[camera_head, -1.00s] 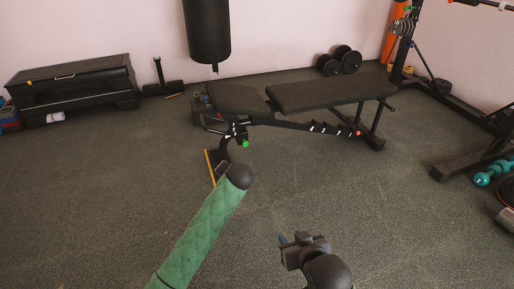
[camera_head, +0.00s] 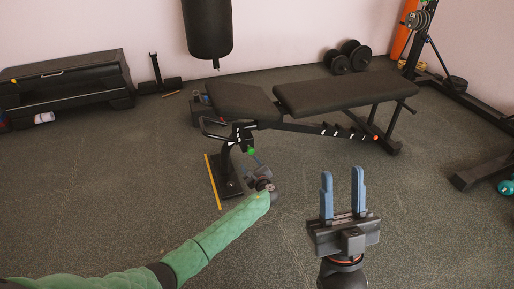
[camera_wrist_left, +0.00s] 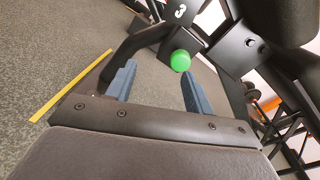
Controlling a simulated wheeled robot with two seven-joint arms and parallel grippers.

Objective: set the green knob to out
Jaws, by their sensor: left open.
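The green knob (camera_head: 251,152) is on the frame under the weight bench (camera_head: 334,92), near the hinge end of the seat. It also shows in the left wrist view (camera_wrist_left: 180,60), on a black bracket just below a plate marked 3. My left gripper (camera_head: 257,162) is close to the knob. In the left wrist view its blue fingers (camera_wrist_left: 157,69) are apart and empty, with the knob ahead of the right finger's tip. Whether the knob is in or out cannot be told. My right gripper (camera_head: 343,185) is open and empty, pointing up over the floor.
A yellow strip (camera_head: 213,182) lies on the floor left of the bench's foot. A punching bag (camera_head: 206,30) hangs behind the bench. Dumbbells (camera_head: 347,58) and a stepper bench (camera_head: 66,88) stand by the wall. The floor in front is clear.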

